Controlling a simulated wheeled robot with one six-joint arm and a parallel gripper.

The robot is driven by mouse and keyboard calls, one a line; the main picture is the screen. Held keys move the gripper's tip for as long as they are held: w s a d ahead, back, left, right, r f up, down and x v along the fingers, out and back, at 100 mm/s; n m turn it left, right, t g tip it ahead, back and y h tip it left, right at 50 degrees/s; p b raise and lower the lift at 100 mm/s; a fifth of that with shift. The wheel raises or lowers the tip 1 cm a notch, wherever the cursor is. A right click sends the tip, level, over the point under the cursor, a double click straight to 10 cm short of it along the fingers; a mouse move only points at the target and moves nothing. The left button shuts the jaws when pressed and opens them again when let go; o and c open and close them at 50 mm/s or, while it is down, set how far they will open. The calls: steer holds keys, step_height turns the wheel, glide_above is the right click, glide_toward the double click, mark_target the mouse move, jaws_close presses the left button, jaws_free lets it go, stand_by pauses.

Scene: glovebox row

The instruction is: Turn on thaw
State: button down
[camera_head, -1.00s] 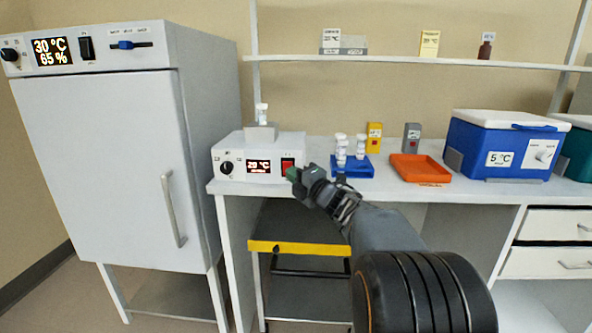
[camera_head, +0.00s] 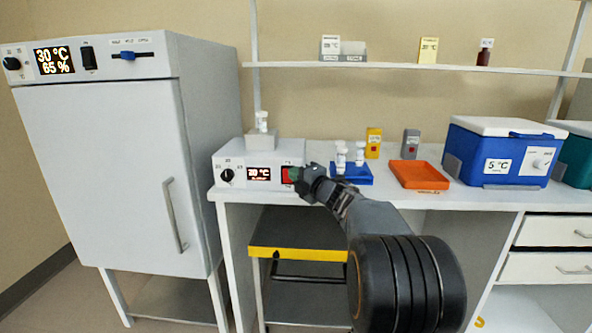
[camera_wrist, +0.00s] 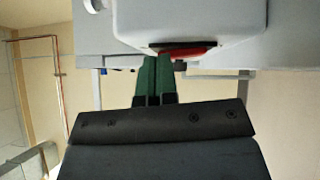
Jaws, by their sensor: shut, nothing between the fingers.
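The thaw unit (camera_head: 240,177) is a white box on the left end of the bench, with a black knob (camera_head: 227,175), a small lit display (camera_head: 259,174) and a red rocker switch (camera_head: 287,174) on its front. A vial (camera_head: 262,120) stands in the block on its top. My gripper (camera_head: 296,178) is shut and empty, its green fingertips at the right edge of the red switch and partly covering it. In the wrist view the closed green fingers (camera_wrist: 154,62) point at the red switch (camera_wrist: 188,52). Whether they touch it I cannot tell.
A blue rack (camera_head: 350,174) with several vials stands right of my gripper. Beyond it are an orange tray (camera_head: 418,176) and a blue cooler (camera_head: 505,152). A tall white cabinet (camera_head: 105,170) stands at the left. A yellow-edged cart (camera_head: 298,254) is under the bench.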

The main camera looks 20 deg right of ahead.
steer(key=shift+w+r+g+p, duration=0.15)
steer(key=shift+r+g+p, duration=0.15)
steer(key=shift+r+p, duration=0.1)
steer(key=s+r, duration=0.1)
steer(key=s, duration=1.2)
steer(key=shift+d+r, duration=0.3)
steer(key=shift+d, duration=0.15)
step_height(320, 180, up, 8)
steer(key=s+a+m+g+h+p, duration=0.25)
steer(key=m+h+p, duration=0.65)
steer(key=m+p, duration=0.45)
steer(key=s+a+f+m+g+y+p, duration=0.4)
steer(key=s+a+m+g+p, duration=0.4)
steer(key=s+a+g, duration=0.3)
steer(key=s+a+p, duration=0.1)
steer(key=s+a, duration=0.1)
steer(key=s, duration=0.2)
steer(key=shift+s+p, duration=0.35)
